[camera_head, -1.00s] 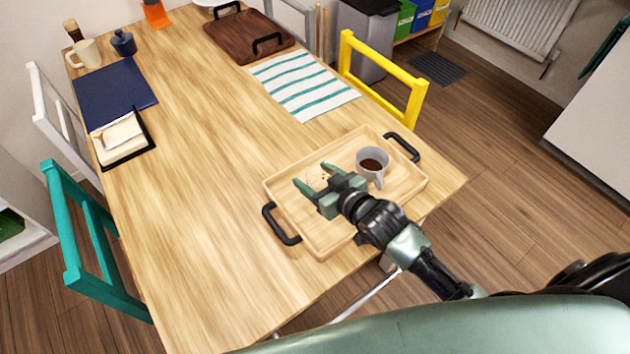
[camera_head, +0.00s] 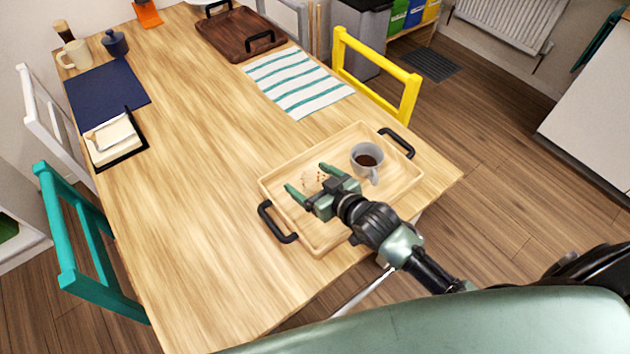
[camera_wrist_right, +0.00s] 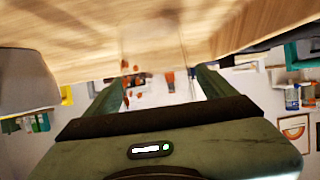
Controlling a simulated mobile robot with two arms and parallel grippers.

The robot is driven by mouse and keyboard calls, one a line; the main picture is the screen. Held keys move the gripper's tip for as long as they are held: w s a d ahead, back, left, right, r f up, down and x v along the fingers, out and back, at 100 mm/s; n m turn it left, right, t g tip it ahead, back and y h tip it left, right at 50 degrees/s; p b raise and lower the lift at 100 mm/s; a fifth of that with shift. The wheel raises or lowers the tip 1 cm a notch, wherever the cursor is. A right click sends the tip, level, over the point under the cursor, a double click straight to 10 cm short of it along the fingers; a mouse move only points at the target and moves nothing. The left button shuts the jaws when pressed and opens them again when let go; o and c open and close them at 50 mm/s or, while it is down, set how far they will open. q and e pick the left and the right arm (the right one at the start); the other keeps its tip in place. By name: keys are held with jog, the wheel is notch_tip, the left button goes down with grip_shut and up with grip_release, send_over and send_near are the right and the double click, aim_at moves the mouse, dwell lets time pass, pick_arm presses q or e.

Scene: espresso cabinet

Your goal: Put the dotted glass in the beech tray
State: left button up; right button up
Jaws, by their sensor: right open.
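The dotted glass (camera_head: 312,179) is clear with small orange-red dots. It appears to stand in the beech tray (camera_head: 325,246), towards its left part. My right gripper (camera_head: 305,178) is low over the tray, open, with a finger on either side of the glass. In the right wrist view the dots of the glass (camera_wrist_right: 126,93) show between the spread fingers (camera_wrist_right: 160,80). I cannot tell whether a finger still touches it. My left gripper is not in view.
A grey mug (camera_head: 367,161) with dark coffee stands in the tray, right of my gripper. The tray has black handles (camera_head: 279,222). A striped cloth (camera_head: 297,84) and a dark wooden tray (camera_head: 240,33) lie farther back. The table's left middle is clear.

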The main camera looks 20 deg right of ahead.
jog(key=v, duration=1.2)
jog(key=shift+r, duration=0.15)
